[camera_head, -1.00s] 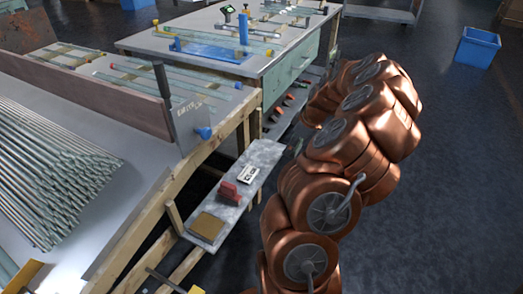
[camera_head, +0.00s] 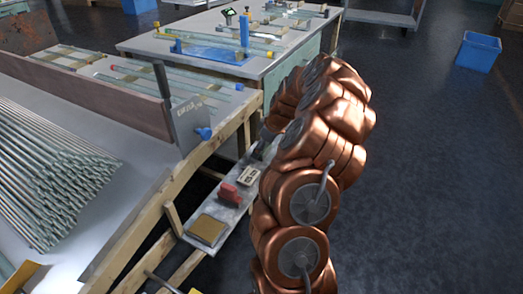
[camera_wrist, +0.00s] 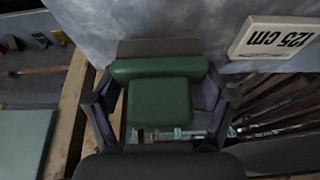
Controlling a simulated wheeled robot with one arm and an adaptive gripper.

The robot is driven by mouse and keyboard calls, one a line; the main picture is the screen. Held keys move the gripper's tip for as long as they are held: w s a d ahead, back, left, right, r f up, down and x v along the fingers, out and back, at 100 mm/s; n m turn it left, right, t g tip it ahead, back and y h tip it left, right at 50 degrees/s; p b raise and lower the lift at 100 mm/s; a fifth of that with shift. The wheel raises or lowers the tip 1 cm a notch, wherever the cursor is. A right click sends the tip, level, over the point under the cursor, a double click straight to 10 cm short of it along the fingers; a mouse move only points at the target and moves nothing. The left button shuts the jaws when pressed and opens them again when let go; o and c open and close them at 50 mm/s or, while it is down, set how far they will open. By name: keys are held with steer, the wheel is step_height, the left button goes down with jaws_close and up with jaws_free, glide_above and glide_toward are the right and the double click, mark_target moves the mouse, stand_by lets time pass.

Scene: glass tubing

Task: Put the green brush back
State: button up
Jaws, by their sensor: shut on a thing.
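In the wrist view my gripper (camera_wrist: 160,100) is shut on the green brush (camera_wrist: 160,98), with one finger on each side of it. The brush has a rounded green bar, a green block and a brown strip along its far edge. The strip overlaps the grey shelf board (camera_wrist: 205,45) in the picture; I cannot tell whether they touch. In the head view the shelf board (camera_head: 233,213) is the narrow plank beside the workbench. My arm hides its far end and the brush there.
A red object (camera_head: 229,195) and a tan square block (camera_head: 207,230) sit on the nearer board. Wooden beams (camera_head: 150,215) flank it.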

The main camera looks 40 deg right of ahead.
steer(key=shift+f, duration=0.35)
steer(key=shift+f, duration=0.15)
steer(key=o, duration=1.1)
